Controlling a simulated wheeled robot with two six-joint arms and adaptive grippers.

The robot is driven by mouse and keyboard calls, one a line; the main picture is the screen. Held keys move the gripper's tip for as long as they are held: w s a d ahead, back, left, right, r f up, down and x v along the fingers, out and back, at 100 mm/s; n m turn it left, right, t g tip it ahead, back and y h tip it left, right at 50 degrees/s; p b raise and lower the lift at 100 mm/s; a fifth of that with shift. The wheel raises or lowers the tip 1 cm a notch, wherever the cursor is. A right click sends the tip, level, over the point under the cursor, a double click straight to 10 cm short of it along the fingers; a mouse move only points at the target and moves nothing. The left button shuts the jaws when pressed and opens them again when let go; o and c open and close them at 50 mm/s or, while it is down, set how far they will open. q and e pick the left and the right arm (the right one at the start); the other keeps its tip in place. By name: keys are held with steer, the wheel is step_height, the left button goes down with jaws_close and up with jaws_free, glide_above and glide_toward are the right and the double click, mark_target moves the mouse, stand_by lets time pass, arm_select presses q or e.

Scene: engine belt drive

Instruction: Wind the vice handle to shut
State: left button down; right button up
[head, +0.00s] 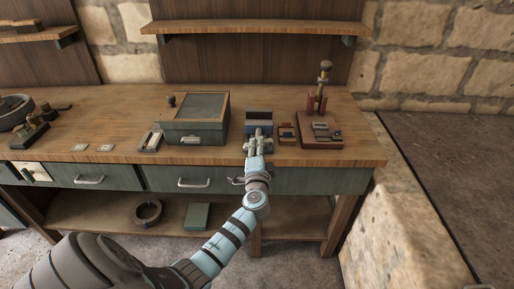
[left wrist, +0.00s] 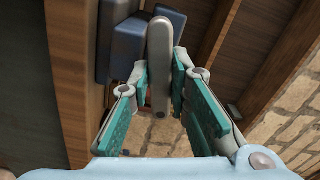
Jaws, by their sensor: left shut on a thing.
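The blue-grey vice (head: 258,118) stands at the front edge of the workbench, and its dark blue body (left wrist: 126,48) shows in the left wrist view. My left gripper (head: 257,142) reaches it from the front, over the bench edge. The vice handle (left wrist: 160,62) is a rounded grey bar. It lies lengthwise between the green-padded fingers of my left gripper (left wrist: 163,85), which is shut on it. My gripper hides the vice's front in the head view, and the gap between the vice jaws cannot be made out. My right gripper is not in view.
A green-grey box (head: 195,118) stands on the bench left of the vice. Drawers (head: 193,180) lie under the bench top (head: 350,150).

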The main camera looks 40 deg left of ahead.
arm_select(q)
steer(key=m, duration=0.3)
steer(key=shift+s+d+f, duration=0.2)
steer(key=shift+s+d, duration=0.1)
steer(key=shift+d, duration=0.1)
steer(key=shift+r, duration=0.1)
steer(key=c, duration=1.5)
jaws_free()
steer(key=shift+w+a, duration=0.15)
steer(key=v, duration=1.2)
